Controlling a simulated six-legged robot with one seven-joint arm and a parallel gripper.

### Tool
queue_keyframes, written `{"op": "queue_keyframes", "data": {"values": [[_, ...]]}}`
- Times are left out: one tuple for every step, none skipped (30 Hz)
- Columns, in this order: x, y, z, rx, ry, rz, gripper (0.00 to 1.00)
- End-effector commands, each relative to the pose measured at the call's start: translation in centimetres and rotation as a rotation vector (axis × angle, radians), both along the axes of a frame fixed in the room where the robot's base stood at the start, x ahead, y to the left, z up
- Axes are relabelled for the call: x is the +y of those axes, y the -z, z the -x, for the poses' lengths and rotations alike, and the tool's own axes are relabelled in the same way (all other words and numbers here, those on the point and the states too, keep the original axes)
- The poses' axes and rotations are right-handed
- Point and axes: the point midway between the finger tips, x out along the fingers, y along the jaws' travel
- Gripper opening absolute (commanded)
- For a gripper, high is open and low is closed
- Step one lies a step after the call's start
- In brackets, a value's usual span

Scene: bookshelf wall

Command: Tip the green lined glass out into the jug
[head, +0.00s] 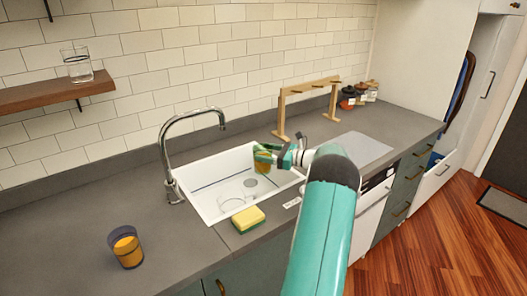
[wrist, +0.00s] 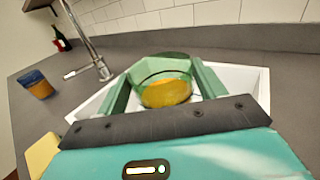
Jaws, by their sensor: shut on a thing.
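The green glass (head: 262,158) has orange contents and is held above the sink. In the wrist view the green glass (wrist: 160,72) sits between the two fingers of my gripper (wrist: 163,88), with its rim open upward and orange contents inside. My gripper (head: 272,156) is shut on it. It looks near upright.
The white sink (head: 206,207) has a tall chrome tap (head: 166,150) at its left. A yellow-green sponge (head: 248,219) lies at the front edge. A blue glass with orange contents (head: 126,247) stands on the left counter. A clear vessel (head: 77,66) stands on the shelf. A wooden rack (head: 282,112) stands behind.

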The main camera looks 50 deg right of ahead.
Motion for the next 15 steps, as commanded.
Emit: {"op": "queue_keyframes", "data": {"values": [[0.4, -0.2, -0.2, 0.001, -0.004, 0.014, 0.16], [0.6, -0.1, -0.2, 0.004, -0.005, 0.025, 0.16], [0.8, 0.0, -0.2, 0.009, -0.005, 0.041, 0.16], [1.0, 0.0, -0.2, 0.012, -0.005, 0.058, 0.16], [1.2, 0.0, -0.2, 0.018, -0.005, 0.074, 0.16], [1.6, 0.2, -0.2, 0.024, -0.005, 0.098, 0.16], [1.8, 0.2, -0.3, 0.029, -0.005, 0.116, 0.16], [2.1, 0.3, -0.4, 0.034, -0.005, 0.135, 0.16], [2.4, 0.4, -0.5, 0.039, -0.005, 0.16, 0.16], [2.7, 0.5, -0.6, 0.045, -0.005, 0.178, 0.16], [2.9, 0.6, -0.6, 0.049, -0.005, 0.196, 0.16], [3.3, 0.6, -0.7, 0.055, -0.005, 0.223, 0.16], [3.5, 0.7, -0.8, 0.06, -0.005, 0.24, 0.16], [3.8, 0.8, -0.9, 0.066, -0.005, 0.259, 0.16], [4.1, 0.9, -1.0, 0.072, -0.005, 0.285, 0.16]]}}
